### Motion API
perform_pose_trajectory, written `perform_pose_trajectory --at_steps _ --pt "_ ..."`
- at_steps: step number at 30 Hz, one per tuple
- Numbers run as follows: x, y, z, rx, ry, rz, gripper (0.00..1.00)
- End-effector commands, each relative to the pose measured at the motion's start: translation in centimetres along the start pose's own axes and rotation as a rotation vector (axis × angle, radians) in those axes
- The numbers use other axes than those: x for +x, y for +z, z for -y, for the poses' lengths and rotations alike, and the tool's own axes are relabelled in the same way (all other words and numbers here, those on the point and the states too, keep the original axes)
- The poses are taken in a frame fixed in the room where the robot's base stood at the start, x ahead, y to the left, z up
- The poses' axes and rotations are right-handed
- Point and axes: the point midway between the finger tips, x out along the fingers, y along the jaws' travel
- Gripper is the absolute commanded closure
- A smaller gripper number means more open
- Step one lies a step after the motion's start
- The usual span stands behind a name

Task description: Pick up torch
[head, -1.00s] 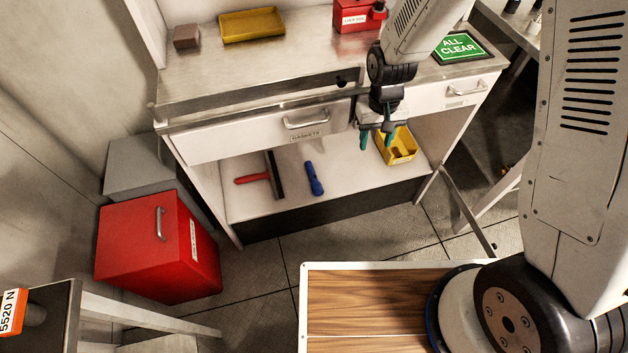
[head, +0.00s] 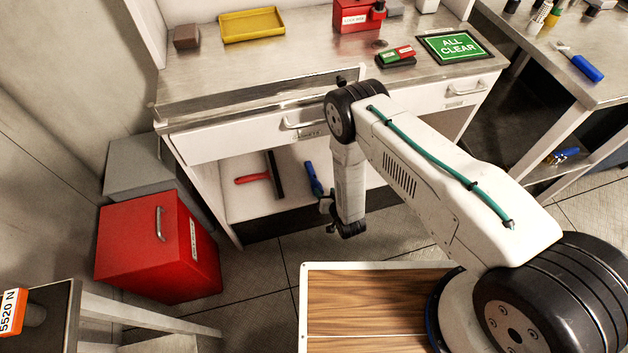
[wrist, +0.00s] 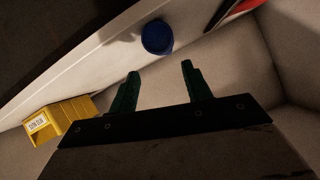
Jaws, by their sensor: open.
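The blue torch (head: 314,178) lies on the lower shelf under the counter in the head view, partly hidden by my arm. In the wrist view the torch (wrist: 157,37) shows its round blue end, beyond the tips of my fingers and roughly in line with the gap between them. My gripper (wrist: 159,76) is open, with two green fingers apart and nothing between them. In the head view my gripper is mostly hidden behind my arm in front of the shelf.
A red-handled squeegee-like tool (head: 262,179) lies left of the torch on the shelf (head: 235,203). A yellow bin (wrist: 62,121) stands at the left in the wrist view. Drawer fronts (head: 230,138) and the counter (head: 240,90) are above. A red box (head: 150,255) stands left on the floor.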

Motion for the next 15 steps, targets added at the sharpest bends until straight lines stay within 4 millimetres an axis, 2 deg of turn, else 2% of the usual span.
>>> perform_pose_trajectory --at_steps 1,6,15 --pt "-0.4 1.0 -0.1 0.004 -0.016 -0.034 0.51" --pt "-0.8 1.7 0.0 0.016 -0.05 -0.115 0.51" --pt "2.4 1.7 0.1 0.017 -0.054 -0.125 0.51"
